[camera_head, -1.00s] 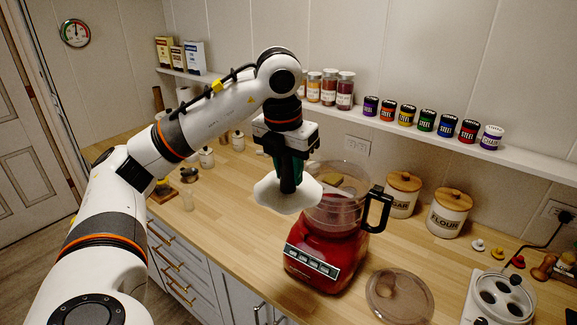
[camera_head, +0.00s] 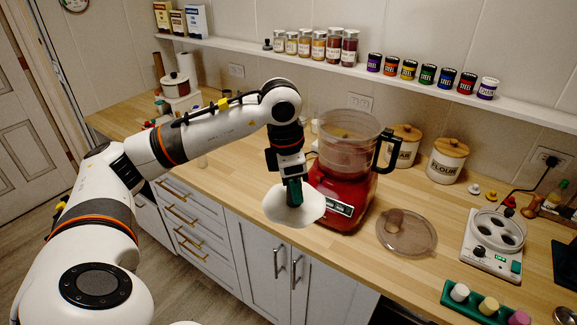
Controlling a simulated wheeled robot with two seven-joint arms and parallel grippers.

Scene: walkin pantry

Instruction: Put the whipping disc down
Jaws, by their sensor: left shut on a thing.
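The whipping disc (camera_head: 283,208) is a white, flat, roundish piece with a dark green hub. My left gripper (camera_head: 294,190) points down and is shut on the hub, holding the disc in front of the red food processor (camera_head: 338,197) and near the counter's front edge. Whether the disc touches anything below cannot be told. The processor's clear bowl with a black handle stands on its base. My right gripper is not in view.
A clear lid (camera_head: 409,236) lies on the wooden counter (camera_head: 240,187) right of the processor. Sugar (camera_head: 402,146) and flour (camera_head: 447,160) canisters stand behind. A white device (camera_head: 494,244) and a green tray (camera_head: 480,303) are at the right. The counter left of the processor has free room.

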